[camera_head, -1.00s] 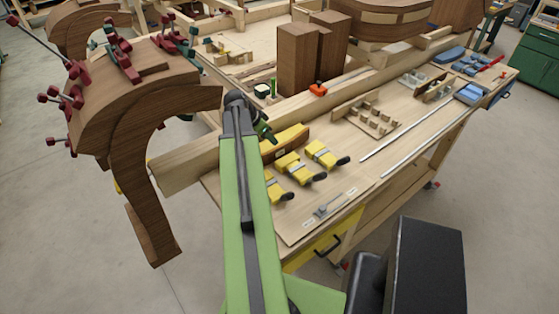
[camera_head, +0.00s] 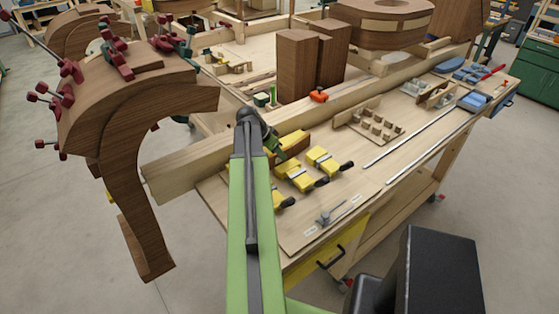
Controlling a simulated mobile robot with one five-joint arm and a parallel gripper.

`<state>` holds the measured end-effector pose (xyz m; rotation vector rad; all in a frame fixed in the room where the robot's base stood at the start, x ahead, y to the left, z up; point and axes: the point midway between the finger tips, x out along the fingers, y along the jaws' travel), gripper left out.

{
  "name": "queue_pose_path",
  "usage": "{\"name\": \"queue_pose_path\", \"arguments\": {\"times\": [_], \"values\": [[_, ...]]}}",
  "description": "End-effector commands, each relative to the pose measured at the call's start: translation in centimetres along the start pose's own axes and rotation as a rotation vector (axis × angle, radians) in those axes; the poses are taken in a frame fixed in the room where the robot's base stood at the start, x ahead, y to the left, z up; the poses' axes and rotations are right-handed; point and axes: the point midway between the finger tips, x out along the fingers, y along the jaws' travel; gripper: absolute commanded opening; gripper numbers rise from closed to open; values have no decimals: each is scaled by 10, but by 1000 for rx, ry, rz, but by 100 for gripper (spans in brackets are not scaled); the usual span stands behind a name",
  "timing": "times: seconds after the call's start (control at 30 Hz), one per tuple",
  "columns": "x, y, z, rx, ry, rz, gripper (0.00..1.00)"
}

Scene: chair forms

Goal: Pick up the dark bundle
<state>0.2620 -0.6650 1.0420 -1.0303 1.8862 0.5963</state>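A small dark brown piece (camera_head: 293,149) with a yellow top lies on the front bench, just behind the yellow clamps; it may be the dark bundle, but I cannot tell for sure. My green and grey arm reaches up the middle of the view. My gripper (camera_head: 273,146), small and dark at the arm's far end, is close to the left end of this brown piece. Whether they touch is not clear. The arm's end hides part of the gripper, so its fingers cannot be made out.
Several yellow clamps (camera_head: 302,176) lie right of my arm. A long wooden beam (camera_head: 190,168) runs behind them. A large curved wooden form (camera_head: 135,120) with red clamps stands left. Tall brown blocks (camera_head: 298,65) stand behind. A slotted rack (camera_head: 370,121) and metal rods lie to the right.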

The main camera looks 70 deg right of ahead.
Motion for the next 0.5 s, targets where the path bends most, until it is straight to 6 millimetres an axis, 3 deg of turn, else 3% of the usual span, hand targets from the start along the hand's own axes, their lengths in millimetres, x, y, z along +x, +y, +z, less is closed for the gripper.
{"name": "queue_pose_path", "arguments": {"times": [0.23, 0.5], "values": [[2, 0, 2, 0, 0, 0, 40], [2, 1, 2, 0, -1, 2, 6]]}}
